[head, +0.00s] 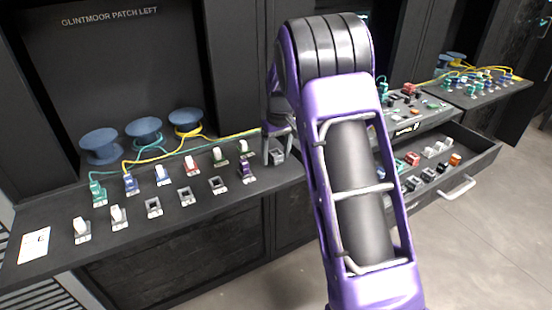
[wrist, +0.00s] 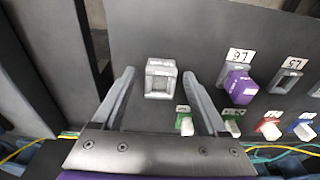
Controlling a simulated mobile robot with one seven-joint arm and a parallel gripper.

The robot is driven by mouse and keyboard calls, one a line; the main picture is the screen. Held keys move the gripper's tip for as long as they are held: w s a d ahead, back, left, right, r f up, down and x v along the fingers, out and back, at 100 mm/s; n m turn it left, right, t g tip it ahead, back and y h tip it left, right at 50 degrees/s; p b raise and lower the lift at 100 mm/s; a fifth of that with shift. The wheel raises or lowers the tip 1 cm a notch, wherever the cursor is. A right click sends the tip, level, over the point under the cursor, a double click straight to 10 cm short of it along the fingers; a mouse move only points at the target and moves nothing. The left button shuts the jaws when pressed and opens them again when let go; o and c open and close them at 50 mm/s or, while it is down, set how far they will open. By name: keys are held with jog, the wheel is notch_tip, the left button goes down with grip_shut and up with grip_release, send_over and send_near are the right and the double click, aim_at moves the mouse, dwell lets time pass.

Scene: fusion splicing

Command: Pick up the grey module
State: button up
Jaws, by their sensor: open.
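A grey module (wrist: 160,80), square with a hollow-looking light face, sits on the dark bench top in the wrist view. In the head view the grey module (head: 278,157) shows near the bench's right end, just below my wrist. My gripper (wrist: 159,73) is open, with one finger on each side of the module and a visible gap at both sides. I cannot tell how far above the bench the fingertips are. In the head view the fingers are mostly hidden by my own arm.
A purple module (head: 247,172) stands in a labelled socket beside it, also seen in the wrist view (wrist: 239,87). Empty grey sockets (head: 186,196), coloured connectors and blue spools (head: 144,131) line the bench. An open drawer (head: 452,160) with several modules is at right.

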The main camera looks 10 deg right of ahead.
grip_shut()
jog(key=shift+r, duration=0.15)
